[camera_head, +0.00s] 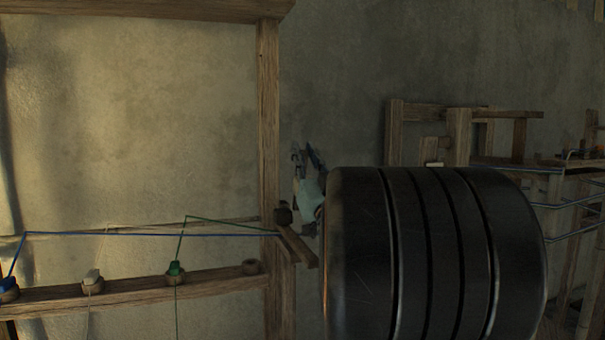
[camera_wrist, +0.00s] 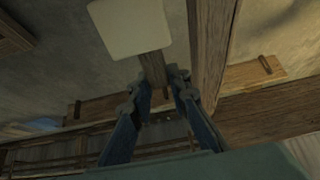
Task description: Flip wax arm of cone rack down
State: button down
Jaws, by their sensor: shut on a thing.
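In the wrist view, a short wooden bar (camera_wrist: 153,72) with a flat pale block (camera_wrist: 130,28) at its end looks like the wax arm. My gripper (camera_wrist: 161,82) is shut on this bar, one blue-grey finger on each side, just below the pale block. In the head view, my gripper (camera_head: 305,160) is small and dim beside the upright post of the cone rack (camera_head: 269,120). The held bar cannot be made out clearly there. The rack's lower rail (camera_head: 130,291) carries a green cone (camera_head: 175,268), a white cone (camera_head: 92,276) and a blue cone (camera_head: 7,285).
My large dark arm link hides the area right of the gripper in the head view. A short slanted wooden piece (camera_head: 297,246) juts from the post below my gripper. Blue and green threads cross the rack. Another wooden frame (camera_head: 458,138) stands at the right.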

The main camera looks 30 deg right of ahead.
jog(key=shift+s+a+f+t+b, duration=0.15)
jog(key=shift+s+f+t+b, duration=0.3)
jog(key=shift+b, duration=1.1)
jog(key=shift+s+r, duration=0.15)
jog(key=shift+r, duration=0.05)
jog(key=c, duration=1.8)
grip_release()
notch_tip(320, 180, up, 10)
